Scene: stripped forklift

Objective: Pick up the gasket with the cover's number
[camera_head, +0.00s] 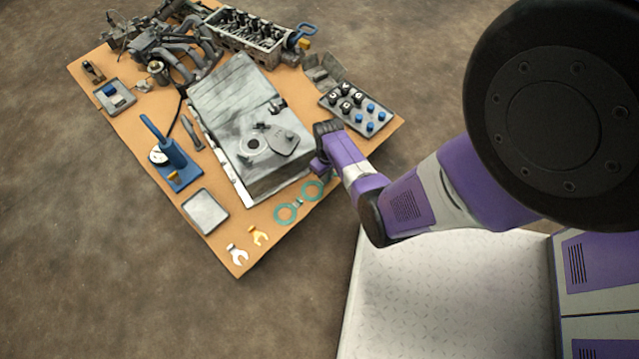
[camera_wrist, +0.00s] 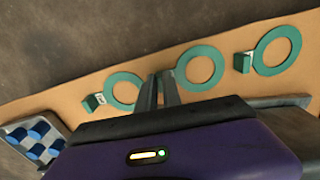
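Three green ring gaskets, each on a small tab, lie in a row in the wrist view: the left gasket (camera_wrist: 109,79), the middle gasket (camera_wrist: 217,77) and the right gasket (camera_wrist: 293,62). Marks on the left and right tabs are too small to read. My gripper (camera_wrist: 160,76) has its two fingers close together at the left side of the middle gasket. The fingers hide that gasket's tab, and whether they hold it is unclear. In the head view a grey cover (camera_head: 285,143) lies on the large metal housing (camera_head: 235,95); no number is readable.
The housing stands close beside my gripper.

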